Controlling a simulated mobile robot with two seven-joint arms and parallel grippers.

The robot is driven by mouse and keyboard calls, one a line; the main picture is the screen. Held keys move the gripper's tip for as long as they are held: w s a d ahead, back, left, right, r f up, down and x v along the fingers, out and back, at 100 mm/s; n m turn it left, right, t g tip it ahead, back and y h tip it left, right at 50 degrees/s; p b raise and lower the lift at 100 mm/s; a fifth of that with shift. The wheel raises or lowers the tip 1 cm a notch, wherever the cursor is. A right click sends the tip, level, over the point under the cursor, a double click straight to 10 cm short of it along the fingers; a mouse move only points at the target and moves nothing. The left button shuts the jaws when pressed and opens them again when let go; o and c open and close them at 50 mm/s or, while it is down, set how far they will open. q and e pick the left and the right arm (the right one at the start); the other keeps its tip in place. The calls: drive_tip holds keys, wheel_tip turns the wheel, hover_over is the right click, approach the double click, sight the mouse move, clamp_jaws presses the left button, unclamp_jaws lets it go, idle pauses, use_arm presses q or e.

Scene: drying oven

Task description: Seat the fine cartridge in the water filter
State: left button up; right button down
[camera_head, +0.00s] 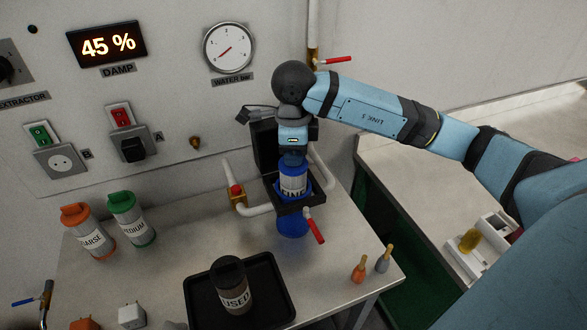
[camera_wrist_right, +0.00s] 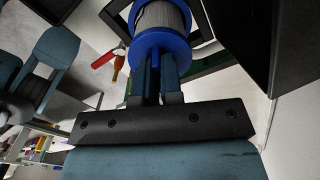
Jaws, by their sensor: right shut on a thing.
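The fine cartridge (camera_head: 293,183), with a blue cap and a pale label, stands upright at the black bracket of the water filter (camera_head: 300,203). The label's lower part is hidden behind the bracket. A blue bowl (camera_head: 292,224) shows below the bracket. My right gripper (camera_head: 292,157) is above the cartridge, shut on its blue top. In the right wrist view the two fingers (camera_wrist_right: 155,85) meet the cartridge's blue cap (camera_wrist_right: 160,50), and its pale body lies beyond. I cannot tell how deep the cartridge sits. My left gripper is not in view.
A used cartridge (camera_head: 232,286) stands on a black tray (camera_head: 272,300). The coarse (camera_head: 90,232) and medium (camera_head: 132,219) cartridges stand at the left. A red-handled valve (camera_head: 315,226) juts out in front of the filter.

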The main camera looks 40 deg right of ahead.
sight(293, 170)
wheel_tip(293, 170, down, 4)
drive_tip(key=shift+f, duration=0.25)
drive_tip(key=shift+f, duration=0.25)
drive_tip(key=c, duration=1.3)
unclamp_jaws()
drive_tip(key=shift+o, duration=0.2)
